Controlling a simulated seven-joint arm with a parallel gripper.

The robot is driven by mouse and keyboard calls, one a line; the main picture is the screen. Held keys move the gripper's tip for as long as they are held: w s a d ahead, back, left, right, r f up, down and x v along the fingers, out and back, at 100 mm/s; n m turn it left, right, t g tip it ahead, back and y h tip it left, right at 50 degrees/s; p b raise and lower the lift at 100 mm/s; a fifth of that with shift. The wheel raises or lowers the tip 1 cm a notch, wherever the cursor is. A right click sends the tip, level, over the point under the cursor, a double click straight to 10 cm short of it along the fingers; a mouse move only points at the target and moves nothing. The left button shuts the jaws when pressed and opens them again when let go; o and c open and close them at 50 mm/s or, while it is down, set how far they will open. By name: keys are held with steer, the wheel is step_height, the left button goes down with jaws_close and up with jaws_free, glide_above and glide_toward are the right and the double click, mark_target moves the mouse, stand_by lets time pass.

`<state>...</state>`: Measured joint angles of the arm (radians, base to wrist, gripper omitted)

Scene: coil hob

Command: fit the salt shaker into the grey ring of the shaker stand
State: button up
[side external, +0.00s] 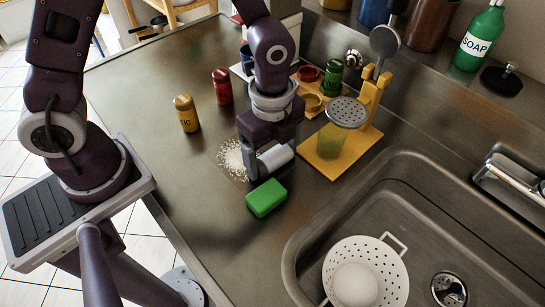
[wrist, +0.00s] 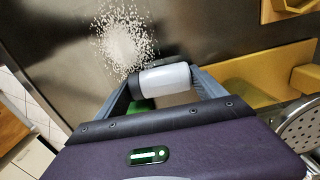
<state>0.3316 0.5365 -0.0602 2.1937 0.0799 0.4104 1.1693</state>
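The salt shaker (side external: 276,158) is a white cylinder lying on its side, low over the counter. In the wrist view the white shaker (wrist: 166,80) lies crosswise between my fingers, with a dark end at its left. My gripper (side external: 272,152) points down with its fingers wide apart, one near each end of the shaker. I cannot make out firm contact. The shaker stand (side external: 311,111) is a yellow wooden piece behind my gripper, with a red ring (side external: 308,73) and a yellow ring (side external: 312,102). A green shaker (side external: 333,77) stands at it. I cannot see the grey ring; my arm covers part of the stand.
Spilled salt (side external: 232,160) lies left of my gripper. A green sponge (side external: 266,198) is in front. A yellow utensil stand (side external: 362,142) with a skimmer (side external: 347,112) is close on the right. Yellow (side external: 187,114) and red (side external: 222,87) shakers stand behind left. The sink (side external: 395,175) is front right.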

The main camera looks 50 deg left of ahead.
mark_target(273, 152)
steer(key=c, duration=0.9)
steer(key=r, duration=0.9)
steer(key=shift+w+a+r, duration=0.1)
steer(key=shift+w+r, duration=0.1)
steer(key=shift+r, duration=0.15)
steer(key=w+a+f+n, duration=0.1)
steer(key=w+a+n, duration=0.4)
steer(key=a+n, duration=0.35)
steer(key=w+a+n, duration=0.5)
steer(key=a+n, duration=0.2)
steer(key=n, duration=0.3)
steer(key=s+d+g, duration=0.2)
steer(key=s+d, duration=0.3)
step_height(273, 152, down, 8)
steer(key=shift+s+f, duration=0.1)
steer(key=shift+f, duration=0.1)
